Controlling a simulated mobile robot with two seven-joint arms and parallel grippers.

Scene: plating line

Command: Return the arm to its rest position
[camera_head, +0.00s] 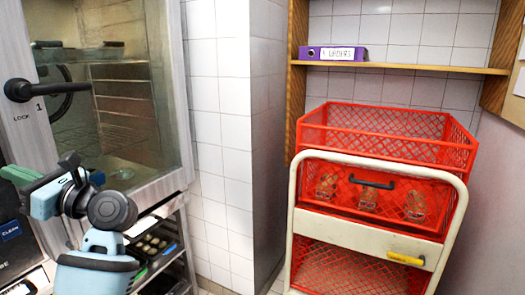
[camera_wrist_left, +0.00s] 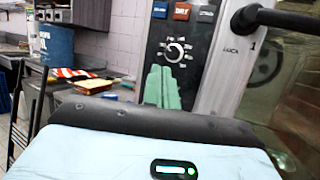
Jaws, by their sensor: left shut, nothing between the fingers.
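My left arm (camera_head: 95,215) is raised and bent at the lower left of the head view, in front of the oven. Its left gripper (camera_head: 14,173) points to the left, with green fingers at the picture's left edge. In the left wrist view the green fingers (camera_wrist_left: 162,88) of this gripper stand close together, shut and empty, before the oven's control panel. They appear apart from the panel, but the exact gap is hard to tell. My right arm and right gripper are not in view.
An oven (camera_head: 120,100) with a glass door and black handle (camera_head: 20,90) stands close behind my left arm, above a tray rack (camera_head: 160,250). A cart with red crates (camera_head: 390,135) stands at right under a shelf (camera_head: 400,68) with a purple binder (camera_head: 337,53). A blue container (camera_wrist_left: 57,45) stands farther left.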

